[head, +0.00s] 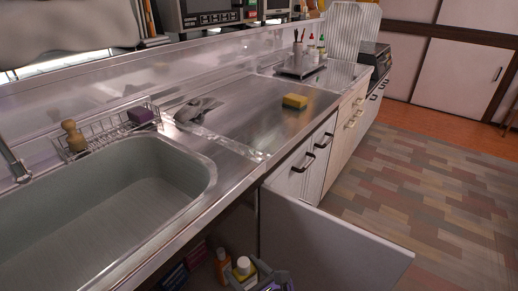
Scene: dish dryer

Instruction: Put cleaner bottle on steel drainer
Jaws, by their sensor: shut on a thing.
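A yellow and white bottle with a pale cap, which looks like the cleaner bottle (243,268), is at the bottom edge of the head view, inside the open cabinet below the counter. My gripper (262,277) is at its right side, shut on it; the lower part of both is cut off by the frame, so the grasp shows only partly. A steel wire rack that looks like the steel drainer (97,127) sits along the back of the sink. It holds a brown wooden-looking item (74,137) on the left and a purple sponge (141,116) on the right.
The sink basin (100,215) is empty. An open white cabinet door (330,248) sticks out to the right. An orange bottle (222,267) stands left of the cleaner bottle.

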